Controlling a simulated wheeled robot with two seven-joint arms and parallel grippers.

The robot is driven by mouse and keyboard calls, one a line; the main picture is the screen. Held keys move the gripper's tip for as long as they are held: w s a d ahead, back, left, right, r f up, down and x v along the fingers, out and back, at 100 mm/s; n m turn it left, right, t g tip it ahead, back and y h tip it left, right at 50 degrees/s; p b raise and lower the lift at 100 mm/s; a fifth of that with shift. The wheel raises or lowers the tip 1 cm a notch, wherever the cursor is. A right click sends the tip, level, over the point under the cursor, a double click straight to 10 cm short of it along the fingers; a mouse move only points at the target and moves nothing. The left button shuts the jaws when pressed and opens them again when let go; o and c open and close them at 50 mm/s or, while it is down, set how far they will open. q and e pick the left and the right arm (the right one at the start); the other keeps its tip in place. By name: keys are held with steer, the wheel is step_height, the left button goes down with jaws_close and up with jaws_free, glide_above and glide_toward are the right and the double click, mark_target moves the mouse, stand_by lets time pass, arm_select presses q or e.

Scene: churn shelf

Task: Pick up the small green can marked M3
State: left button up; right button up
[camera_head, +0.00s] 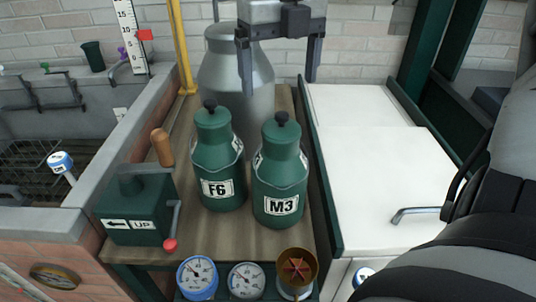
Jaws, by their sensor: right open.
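The small green can marked M3 (280,175) stands upright on the wooden shelf (222,240). It has a black knob on its lid and a white label facing me. A matching green can marked F6 (218,160) stands just left of it. My right gripper (279,88) hangs from the top of the view, above and behind the M3 can in the picture. Its two fingers are spread apart and nothing is between them; it is in front of the large grey churn. My left gripper is not in view.
A large grey churn (228,72) stands behind the cans. A green box with a wooden handle (142,210) and a red-knobbed crank is at left. Gauges (246,281) line the front edge. A white counter (385,185) with a dark green edge lies to the right.

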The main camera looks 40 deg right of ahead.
mark_target(281, 117)
step_height(281, 117, down, 8)
steer(key=shift+s+r+b, duration=0.1)
steer(key=shift+r+b, duration=0.15)
steer(key=shift+b, duration=0.25)
steer(key=shift+w+d+f+b, duration=0.1)
steer(key=shift+d+f+b, duration=0.05)
steer(key=shift+f, duration=0.75)
steer(key=shift+w+d+f+b, duration=0.1)
steer(key=shift+w+d+f, duration=0.1)
steer(key=shift+f, duration=0.7)
steer(key=shift+w+d+f+b, duration=0.1)
steer(key=shift+d+f+b, duration=0.05)
steer(key=shift+f, duration=0.75)
steer(key=shift+r, duration=0.1)
jaws_close()
